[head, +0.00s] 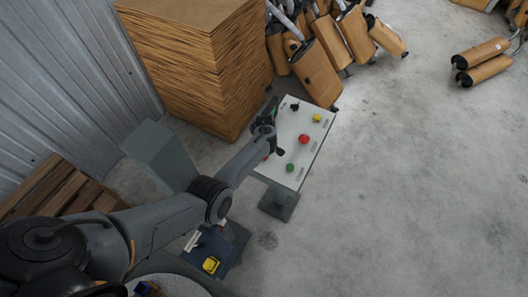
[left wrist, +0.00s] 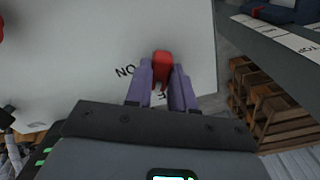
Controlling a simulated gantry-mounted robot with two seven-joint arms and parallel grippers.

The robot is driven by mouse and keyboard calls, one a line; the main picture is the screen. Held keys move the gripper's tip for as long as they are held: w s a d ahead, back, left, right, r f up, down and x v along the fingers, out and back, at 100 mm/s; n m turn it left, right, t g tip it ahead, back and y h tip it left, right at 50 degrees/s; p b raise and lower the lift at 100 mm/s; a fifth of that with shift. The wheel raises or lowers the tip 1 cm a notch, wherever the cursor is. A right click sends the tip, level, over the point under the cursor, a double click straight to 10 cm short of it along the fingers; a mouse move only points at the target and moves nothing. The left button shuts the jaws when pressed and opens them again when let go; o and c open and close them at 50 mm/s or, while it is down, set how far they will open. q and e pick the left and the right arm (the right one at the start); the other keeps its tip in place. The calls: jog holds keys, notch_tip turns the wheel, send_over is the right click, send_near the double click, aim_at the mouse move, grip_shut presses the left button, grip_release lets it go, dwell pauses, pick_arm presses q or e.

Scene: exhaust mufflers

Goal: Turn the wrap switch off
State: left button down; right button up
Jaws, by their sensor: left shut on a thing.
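The red switch lever (left wrist: 162,66) stands on the white control panel (left wrist: 80,50) in the left wrist view. My left gripper (left wrist: 161,86) has its two purple fingers closed on the lever from both sides. An upside-down ON label (left wrist: 125,72) lies left of the lever; a second label between the fingers shows only an F, the rest being hidden. In the head view the panel (head: 312,128) is a tilted white board on a post, and my left arm reaches over its left edge. My right gripper is not in view.
The panel also carries a black knob (head: 295,106), a yellow button (head: 316,117), a red button (head: 304,139) and a green button (head: 289,167). A tall cardboard stack (head: 200,70) stands behind, with mufflers (head: 318,75) beside it.

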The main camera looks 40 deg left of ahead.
pick_arm(q)
jog(key=n, duration=0.5)
jog(key=shift+n, duration=0.3)
dwell(0.4)
jog(key=c, duration=1)
grip_release()
jog(key=shift+o, duration=0.2)
notch_tip(320, 180, up, 11)
jog(key=p, duration=0.3)
jog(key=shift+f, duration=0.15)
